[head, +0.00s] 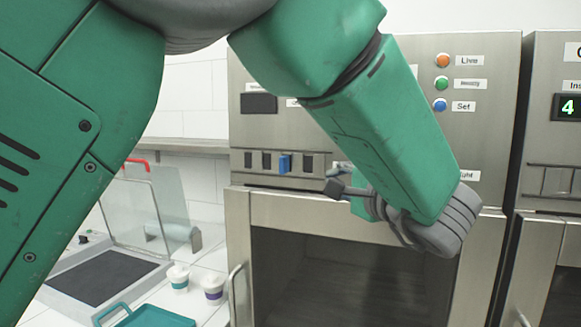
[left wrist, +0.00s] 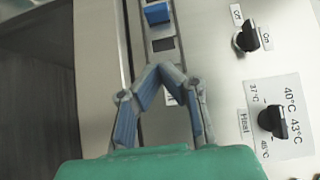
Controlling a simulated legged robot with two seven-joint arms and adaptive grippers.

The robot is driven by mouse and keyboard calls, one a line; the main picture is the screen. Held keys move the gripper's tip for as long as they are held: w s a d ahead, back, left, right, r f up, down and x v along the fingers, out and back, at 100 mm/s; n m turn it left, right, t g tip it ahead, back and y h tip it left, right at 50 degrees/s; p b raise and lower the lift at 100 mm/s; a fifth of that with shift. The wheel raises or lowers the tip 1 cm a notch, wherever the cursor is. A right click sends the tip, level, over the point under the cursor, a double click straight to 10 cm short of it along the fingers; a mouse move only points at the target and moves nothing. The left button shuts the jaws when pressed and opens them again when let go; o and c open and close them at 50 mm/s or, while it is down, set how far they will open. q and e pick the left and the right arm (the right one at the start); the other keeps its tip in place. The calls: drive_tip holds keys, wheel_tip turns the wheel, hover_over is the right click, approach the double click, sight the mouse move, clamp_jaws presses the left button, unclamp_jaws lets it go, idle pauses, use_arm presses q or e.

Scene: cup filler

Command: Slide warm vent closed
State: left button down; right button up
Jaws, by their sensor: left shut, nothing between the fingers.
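A row of vent slots (head: 247,161) runs across the steel front of the cabinet, above its door. A blue slider tab (head: 284,163) sits in this row; in the left wrist view a blue tab (left wrist: 157,13) shows ahead of the fingers, with a dark slot (left wrist: 163,45) nearer to them. I cannot read which vent is the warm one. My left gripper (head: 334,188) is just right of the slots. Its fingertips (left wrist: 160,70) meet, shut and empty, over the strip and apart from the blue tab. My forearm hides part of the panel. My right gripper is out of view.
A steel-framed door (head: 237,235) is below the slots. An on/off knob (left wrist: 247,38) and a heat knob (left wrist: 272,121) stick out beside the strip. Orange, green and blue buttons (head: 441,84) are higher up. Two cups (head: 214,289) and a teal tray (head: 150,317) are at lower left.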

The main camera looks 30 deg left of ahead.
use_arm(q)
drive_tip(key=d, duration=0.1)
approach(289, 164)
drive_tip(key=w+a, duration=0.2)
drive_tip(key=w, duration=0.1)
drive_tip(key=shift+w+a+f+p, duration=0.1)
drive_tip(key=shift+w+p, duration=0.2)
drive_tip(key=shift+p, duration=0.1)
drive_tip(key=a, duration=0.2)
drive_tip(key=shift+s+a, duration=0.1)
drive_tip(key=shift+a, duration=0.2)
drive_tip(key=shift+s+a, duration=0.15)
drive_tip(key=shift+a, duration=0.15)
drive_tip(key=shift+s, duration=0.15)
drive_tip(key=shift+d, duration=0.15)
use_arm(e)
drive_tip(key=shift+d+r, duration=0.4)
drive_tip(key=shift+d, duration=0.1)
